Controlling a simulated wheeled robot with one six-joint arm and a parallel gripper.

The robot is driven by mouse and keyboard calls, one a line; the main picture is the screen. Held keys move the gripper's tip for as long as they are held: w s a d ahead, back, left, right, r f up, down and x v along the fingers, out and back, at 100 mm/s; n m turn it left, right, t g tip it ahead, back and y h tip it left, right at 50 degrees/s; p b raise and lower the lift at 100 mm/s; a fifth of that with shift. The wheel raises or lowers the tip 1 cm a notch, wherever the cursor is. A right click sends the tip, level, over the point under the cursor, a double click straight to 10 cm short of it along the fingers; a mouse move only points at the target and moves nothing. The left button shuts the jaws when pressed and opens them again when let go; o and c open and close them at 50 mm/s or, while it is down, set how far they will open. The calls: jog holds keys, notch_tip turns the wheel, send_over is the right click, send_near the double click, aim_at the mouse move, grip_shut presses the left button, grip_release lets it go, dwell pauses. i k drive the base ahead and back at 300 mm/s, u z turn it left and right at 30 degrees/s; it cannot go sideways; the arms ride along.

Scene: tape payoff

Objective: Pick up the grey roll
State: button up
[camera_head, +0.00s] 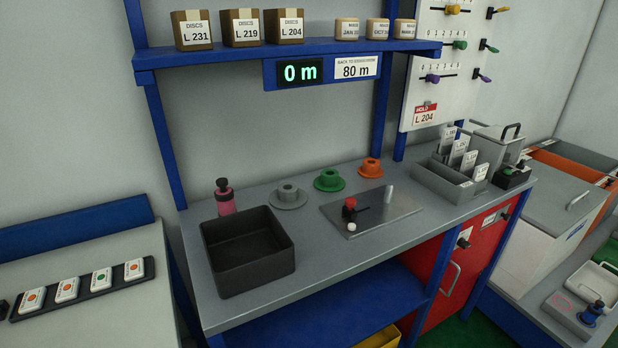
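A grey roll-like piece (288,196), a flat round disc with a raised hub, lies on the grey bench top (330,262) toward its back edge. It is the leftmost of three such pieces in a row. The green one (329,180) and the orange one (370,168) are to its right, apart from it. Nothing covers the grey piece. My gripper is not in view.
A black open bin (246,262) stands in front and left of the grey piece, beside a pink bottle (225,197). A metal plate (392,213) with a red-knobbed lever is to the right. A blue shelf (300,48) with a display reading 0 m hangs above.

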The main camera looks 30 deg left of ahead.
aim_at(287, 196)
jog(key=i, duration=1.2)
jog(key=u, duration=1.9)
